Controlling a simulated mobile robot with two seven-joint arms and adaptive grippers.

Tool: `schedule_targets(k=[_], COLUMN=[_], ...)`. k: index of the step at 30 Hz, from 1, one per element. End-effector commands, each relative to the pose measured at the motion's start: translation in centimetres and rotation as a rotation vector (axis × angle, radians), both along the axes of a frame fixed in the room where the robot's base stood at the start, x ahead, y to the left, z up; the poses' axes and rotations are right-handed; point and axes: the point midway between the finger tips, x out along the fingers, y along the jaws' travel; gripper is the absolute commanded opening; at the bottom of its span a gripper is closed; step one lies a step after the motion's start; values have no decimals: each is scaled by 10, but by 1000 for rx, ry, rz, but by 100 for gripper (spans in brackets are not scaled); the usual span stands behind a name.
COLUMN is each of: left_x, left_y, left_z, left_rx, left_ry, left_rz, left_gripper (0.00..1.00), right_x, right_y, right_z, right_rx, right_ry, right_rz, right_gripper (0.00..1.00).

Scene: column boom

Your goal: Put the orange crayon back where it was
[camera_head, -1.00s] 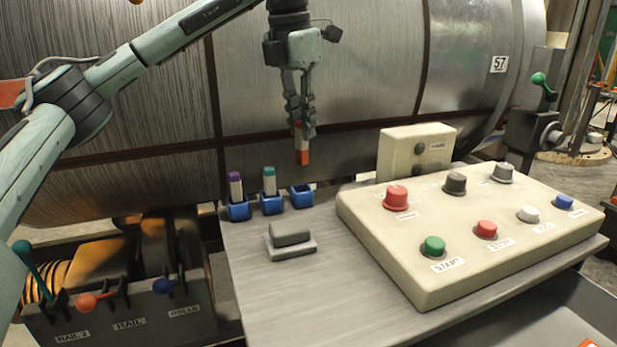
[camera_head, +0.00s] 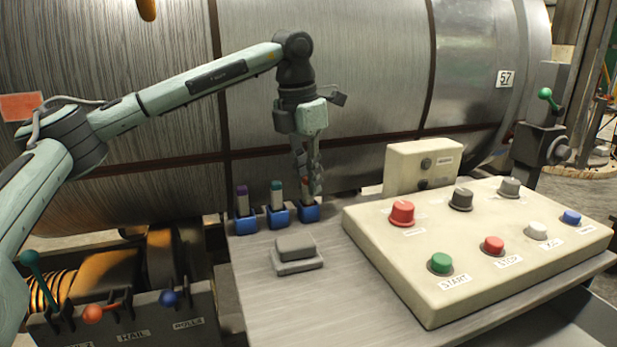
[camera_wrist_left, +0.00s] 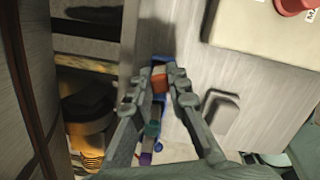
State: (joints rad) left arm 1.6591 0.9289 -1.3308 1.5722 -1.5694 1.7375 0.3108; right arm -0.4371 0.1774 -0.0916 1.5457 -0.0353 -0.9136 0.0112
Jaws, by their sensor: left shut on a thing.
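My left gripper (camera_head: 309,188) is shut on the orange crayon (camera_head: 305,183), right above the rightmost of three blue holders (camera_head: 309,212). The crayon is upright and mostly hidden by the fingers. Its lower end is at the holder's mouth, and I cannot tell how deep it sits. In the left wrist view the crayon (camera_wrist_left: 159,83) shows as an orange patch between the fingers, with the blue holder (camera_wrist_left: 158,60) around or beside it. My right gripper is not in view.
The purple crayon (camera_head: 242,196) and teal crayon (camera_head: 277,193) stand in the other two holders. A grey block on a pad (camera_head: 296,252) lies in front. A button panel (camera_head: 470,250) fills the right, and a large wound drum (camera_head: 330,80) stands behind.

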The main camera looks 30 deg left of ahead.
Motion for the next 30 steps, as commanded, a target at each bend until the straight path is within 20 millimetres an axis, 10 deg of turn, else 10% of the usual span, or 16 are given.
schedule_targets(k=[5,17,30], left_x=[0,0,-12], left_y=[0,0,3], left_z=[0,4,91], left_rx=[0,0,-1], left_ry=[0,-1,-4], left_rz=[0,0,0], left_gripper=[35,36,36], right_x=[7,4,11], right_y=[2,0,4], right_z=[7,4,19], right_rx=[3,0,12], right_ry=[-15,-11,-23], right_rz=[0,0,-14], right_gripper=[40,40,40])
